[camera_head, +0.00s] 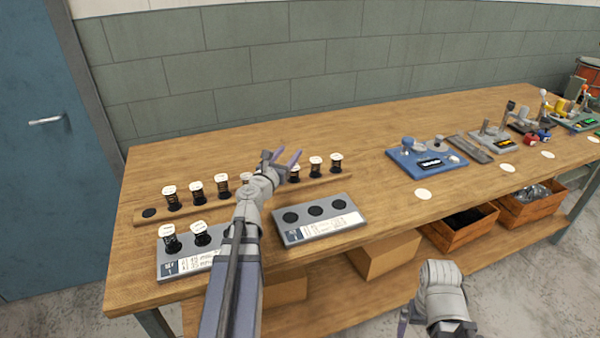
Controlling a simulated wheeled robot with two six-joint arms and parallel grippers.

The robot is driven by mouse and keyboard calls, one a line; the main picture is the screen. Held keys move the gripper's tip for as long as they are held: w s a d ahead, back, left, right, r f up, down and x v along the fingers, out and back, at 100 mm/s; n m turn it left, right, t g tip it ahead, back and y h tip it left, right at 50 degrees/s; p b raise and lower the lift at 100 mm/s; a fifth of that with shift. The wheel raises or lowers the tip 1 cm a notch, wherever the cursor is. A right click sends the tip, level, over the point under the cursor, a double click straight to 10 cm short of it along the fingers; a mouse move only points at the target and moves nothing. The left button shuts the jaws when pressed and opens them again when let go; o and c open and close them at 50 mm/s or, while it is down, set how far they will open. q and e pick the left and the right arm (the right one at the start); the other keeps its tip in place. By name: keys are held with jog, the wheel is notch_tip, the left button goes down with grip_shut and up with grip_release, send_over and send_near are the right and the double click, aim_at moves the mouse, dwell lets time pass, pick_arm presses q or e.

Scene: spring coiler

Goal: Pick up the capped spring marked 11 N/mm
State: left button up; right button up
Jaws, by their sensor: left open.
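Several black springs with white caps stand upright in a long wooden rack (262,195) on the bench; one is the spring (171,202) at its left end and another the spring (336,166) at its right end. The cap markings are too small to read, so I cannot tell which is 11 N/mm. Two more capped springs, a left one (171,243) and a right one (201,238), stand in a grey labelled tray. My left gripper (287,158) is open over the rack, by the springs right of its middle; its arm hides part of the rack. My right gripper (404,318) is low, in front of the bench, its jaws unclear.
A second grey tray (320,233) has three dark empty seats. A blue fixture (428,163) and other devices stand to the right on the wooden bench (380,215). Wooden crates (530,207) and boxes are on the lower shelf. The bench's back left is clear.

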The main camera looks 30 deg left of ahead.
aim_at(292, 171)
pick_arm(q)
notch_tip(292, 171, down, 8)
jog(key=b, duration=0.8)
jog(key=shift+w+a, duration=0.1)
jog(key=shift+w, duration=0.05)
jog(key=w, duration=0.7)
jog(key=shift+w+a, duration=0.15)
jog(key=shift+a, duration=0.25)
grip_shut()
